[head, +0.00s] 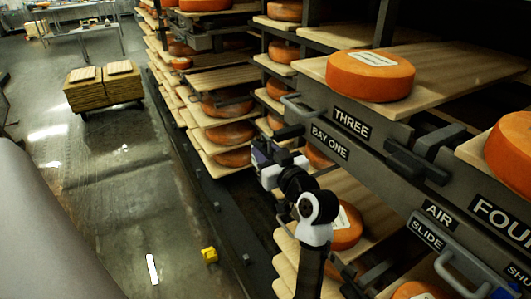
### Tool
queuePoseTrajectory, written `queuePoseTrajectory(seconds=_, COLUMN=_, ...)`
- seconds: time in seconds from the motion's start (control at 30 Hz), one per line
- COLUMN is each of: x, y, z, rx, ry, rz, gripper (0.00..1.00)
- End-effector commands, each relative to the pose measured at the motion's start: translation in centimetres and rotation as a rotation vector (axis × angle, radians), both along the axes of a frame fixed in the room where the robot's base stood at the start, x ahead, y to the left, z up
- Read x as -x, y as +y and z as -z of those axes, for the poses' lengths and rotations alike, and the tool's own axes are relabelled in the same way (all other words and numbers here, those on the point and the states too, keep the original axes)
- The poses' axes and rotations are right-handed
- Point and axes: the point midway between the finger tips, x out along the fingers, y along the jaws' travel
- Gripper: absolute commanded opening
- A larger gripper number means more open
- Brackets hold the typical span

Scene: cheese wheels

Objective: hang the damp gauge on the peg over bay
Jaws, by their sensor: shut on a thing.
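My gripper (264,158) is at the end of my arm, in the middle of the head view, in front of the racks. It lies below and left of the BAY ONE label (330,142). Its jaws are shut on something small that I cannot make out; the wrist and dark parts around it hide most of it. I cannot identify the damp gauge for certain. No peg can be made out over the bay. A grey loop handle (303,110) and a dark block (289,132) stand just above and right of my gripper.
Racks of boards with orange cheese wheels (370,76) fill the right side. A grey beam carries THREE (351,124), AIR SLIDE and FOUR labels. A small yellow object (209,255) lies low beside the rack. A board stack (103,87) stands on the otherwise open wet floor.

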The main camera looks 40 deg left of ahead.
Motion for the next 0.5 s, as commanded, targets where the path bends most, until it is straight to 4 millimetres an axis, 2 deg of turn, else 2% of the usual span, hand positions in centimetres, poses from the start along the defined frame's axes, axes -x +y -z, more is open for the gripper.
queuePoseTrajectory(seconds=0.4, x=0.02, y=0.00, z=-0.08, rx=-0.001, ry=0.000, rz=0.000, gripper=0.00)
queuePoseTrajectory(seconds=0.43, x=0.02, y=0.00, z=-0.08, rx=-0.001, ry=0.000, rz=0.000, gripper=0.35)
queuePoseTrajectory(seconds=0.5, x=0.02, y=0.00, z=-0.08, rx=-0.001, ry=0.000, rz=0.000, gripper=0.44)
